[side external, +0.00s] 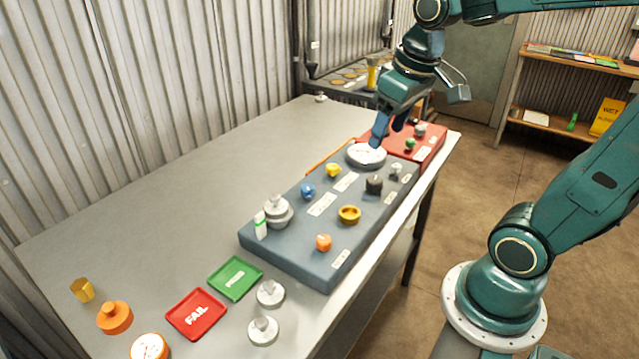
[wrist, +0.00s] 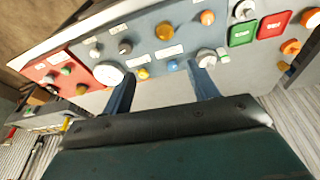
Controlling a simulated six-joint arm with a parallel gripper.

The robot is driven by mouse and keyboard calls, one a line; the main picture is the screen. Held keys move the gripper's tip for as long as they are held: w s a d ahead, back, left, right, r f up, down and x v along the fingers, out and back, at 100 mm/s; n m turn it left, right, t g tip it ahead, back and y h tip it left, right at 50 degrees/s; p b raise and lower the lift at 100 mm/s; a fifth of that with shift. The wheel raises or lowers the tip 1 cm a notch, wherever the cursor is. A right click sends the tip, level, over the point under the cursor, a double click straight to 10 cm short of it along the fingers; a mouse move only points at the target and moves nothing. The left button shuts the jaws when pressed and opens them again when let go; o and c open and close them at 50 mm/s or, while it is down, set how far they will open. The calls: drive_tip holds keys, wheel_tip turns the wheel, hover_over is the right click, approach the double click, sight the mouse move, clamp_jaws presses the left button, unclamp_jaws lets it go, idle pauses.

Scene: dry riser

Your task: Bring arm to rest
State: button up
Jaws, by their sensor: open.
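My gripper (side external: 388,138) hangs over the far end of the grey panel (side external: 290,250), close to a white round gauge (side external: 366,155). In the wrist view its two fingers stand wide apart with nothing between them, so my gripper (wrist: 163,82) is open and empty. The gauge (wrist: 108,74) shows beside the left finger in that view. I cannot tell whether a fingertip touches the gauge. My teal arm reaches over the table from the right.
Red (side external: 196,314) and green (side external: 235,278) trays lie in front.

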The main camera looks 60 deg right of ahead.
drive_tip(key=s+a+n+t, duration=0.1)
drive_tip(key=s+a+t, duration=0.1)
drive_tip(key=s+a, duration=0.3)
drive_tip(key=shift+s+a+y, duration=0.4)
drive_tip(key=shift+s, duration=0.85)
drive_tip(key=shift+w, duration=0.1)
idle(0.4)
drive_tip(key=m+g, duration=0.3)
drive_tip(key=g, duration=0.2)
hover_over(375, 180)
wheel_tip(375, 180, down, 6)
drive_tip(key=shift+f, duration=0.1)
drive_tip(key=shift+f, duration=0.1)
wheel_tip(375, 180, down, 14)
drive_tip(key=shift+r, duration=0.2)
idle(0.4)
